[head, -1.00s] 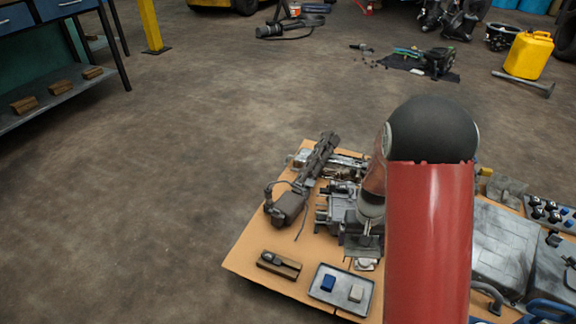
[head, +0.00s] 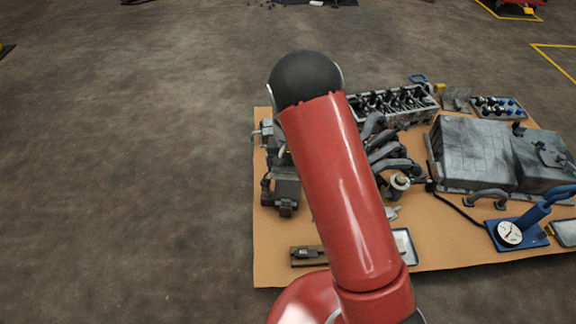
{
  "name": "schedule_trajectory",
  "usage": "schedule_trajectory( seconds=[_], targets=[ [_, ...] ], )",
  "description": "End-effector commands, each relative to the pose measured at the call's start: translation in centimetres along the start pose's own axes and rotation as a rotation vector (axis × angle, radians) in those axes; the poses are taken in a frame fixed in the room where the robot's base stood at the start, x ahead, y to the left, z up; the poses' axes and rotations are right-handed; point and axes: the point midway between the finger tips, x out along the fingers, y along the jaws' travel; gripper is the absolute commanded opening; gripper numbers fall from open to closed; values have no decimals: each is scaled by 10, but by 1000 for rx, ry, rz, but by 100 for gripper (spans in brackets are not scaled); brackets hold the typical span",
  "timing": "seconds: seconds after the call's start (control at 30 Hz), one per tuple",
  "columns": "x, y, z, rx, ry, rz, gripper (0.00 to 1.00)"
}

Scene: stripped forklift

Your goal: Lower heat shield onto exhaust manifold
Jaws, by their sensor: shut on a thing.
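The exhaust manifold (head: 394,163) appears as a row of curved grey pipes on the brown work surface, just right of my red arm. Its left side is hidden behind the arm. My gripper is hidden behind the arm and its black joint cap, so I cannot see its fingers or what is between them. I cannot make out the heat shield for certain.
A long grey cylinder head (head: 393,104) lies behind the manifold. A large grey casing (head: 470,152) and a blue stand with a dial gauge (head: 509,233) are on the right. Dark grey parts (head: 284,190) lie left of my arm. The floor at left is clear.

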Motion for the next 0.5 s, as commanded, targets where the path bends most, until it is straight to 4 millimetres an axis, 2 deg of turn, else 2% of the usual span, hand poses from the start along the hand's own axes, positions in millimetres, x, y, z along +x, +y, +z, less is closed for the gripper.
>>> schedule_trajectory(
  seconds=[0.27, 0.5],
  targets=[
    [18, 0, 0, -1, 0, -1, 60],
    [42, 0, 0, -2, 1, 0, 60]
  ],
)
